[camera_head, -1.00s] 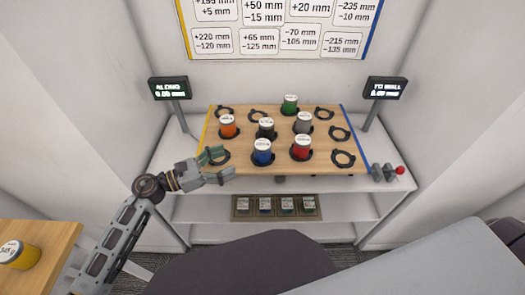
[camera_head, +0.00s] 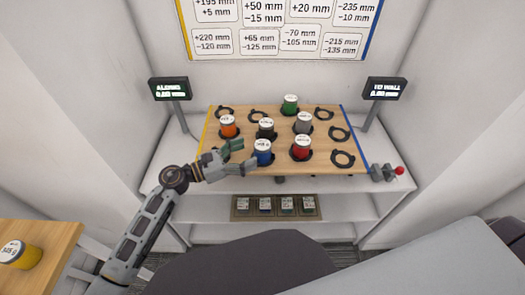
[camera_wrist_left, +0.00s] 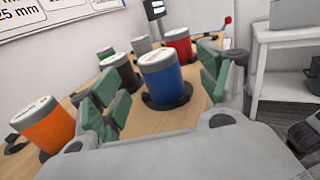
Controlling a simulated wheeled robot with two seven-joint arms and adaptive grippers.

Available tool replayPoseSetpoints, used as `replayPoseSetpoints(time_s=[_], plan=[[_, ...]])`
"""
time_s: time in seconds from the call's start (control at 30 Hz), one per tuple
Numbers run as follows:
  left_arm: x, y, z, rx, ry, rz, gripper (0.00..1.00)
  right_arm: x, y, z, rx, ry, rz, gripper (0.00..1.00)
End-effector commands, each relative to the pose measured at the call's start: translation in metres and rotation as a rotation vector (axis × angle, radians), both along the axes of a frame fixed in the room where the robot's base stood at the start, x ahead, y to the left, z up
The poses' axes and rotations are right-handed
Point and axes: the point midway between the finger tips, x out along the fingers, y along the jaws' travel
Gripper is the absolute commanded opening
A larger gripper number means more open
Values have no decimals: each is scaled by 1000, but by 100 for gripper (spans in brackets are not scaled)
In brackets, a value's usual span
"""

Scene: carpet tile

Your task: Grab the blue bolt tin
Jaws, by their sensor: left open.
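The blue bolt tin (camera_head: 263,152) stands upright in a dark ring holder at the front of the wooden board. It has a pale lid. In the left wrist view the blue tin (camera_wrist_left: 164,79) is upright ahead of the jaws, between the lines of the two fingers. My left gripper (camera_head: 240,157) is open and empty, just left of the blue tin at board height. Its green-padded fingers show in the left wrist view (camera_wrist_left: 165,100). I cannot see my right gripper.
Nearby on the board (camera_head: 322,157) stand an orange tin (camera_head: 228,127), a black tin (camera_head: 266,128), a red tin (camera_head: 301,148), a grey tin (camera_head: 303,123) and a green tin (camera_head: 290,105). A yellow tin (camera_head: 22,255) stands on another table.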

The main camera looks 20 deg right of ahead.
Motion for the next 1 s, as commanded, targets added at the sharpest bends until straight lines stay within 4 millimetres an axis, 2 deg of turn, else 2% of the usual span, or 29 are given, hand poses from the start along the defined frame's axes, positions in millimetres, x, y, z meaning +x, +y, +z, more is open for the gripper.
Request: replayPoseSetpoints(time_s=[0.2,0.73,1.0], plan=[[3,-15,0,0,0,1,76,-6,-4,-3,-5,7,0,46],[4,-19,0,0,0,0,76,-3,-6,-2,-7,3,0,46],[10,-38,-1,-1,1,0,76,-3,-4,-3,-3,-5,-2,46]])
